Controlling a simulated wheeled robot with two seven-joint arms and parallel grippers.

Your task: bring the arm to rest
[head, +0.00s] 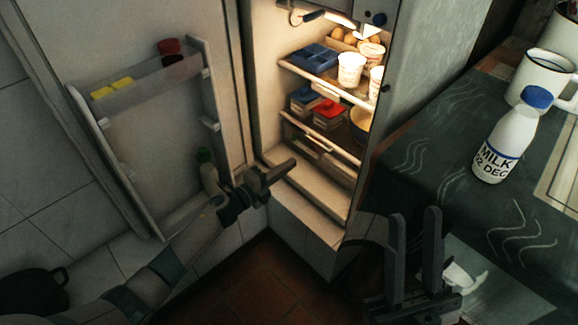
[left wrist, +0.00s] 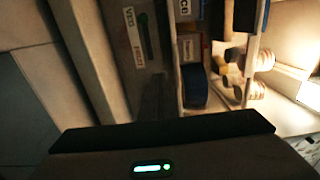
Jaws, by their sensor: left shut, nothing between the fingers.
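In the head view my left arm comes in from the lower left, and my left gripper (head: 288,168) is shut and empty. It is in front of the open fridge (head: 318,212), near its lower edge and beside the open fridge door (head: 150,128). My right gripper (head: 416,215) is open and empty, its two fingers pointing up, in front of the table's near left edge. In the left wrist view the dark gripper body fills the bottom, with lit fridge shelves and labelled packages beyond it.
A milk bottle (head: 508,140) stands upright on the dark patterned tablecloth (head: 425,165), near a white enamel mug (head: 545,80). The fridge shelves hold white tubs (head: 350,70), a blue tray (head: 313,58) and red-and-blue containers. A dark pot (head: 30,292) is at the lower left. Tiled floor (head: 250,285) is clear.

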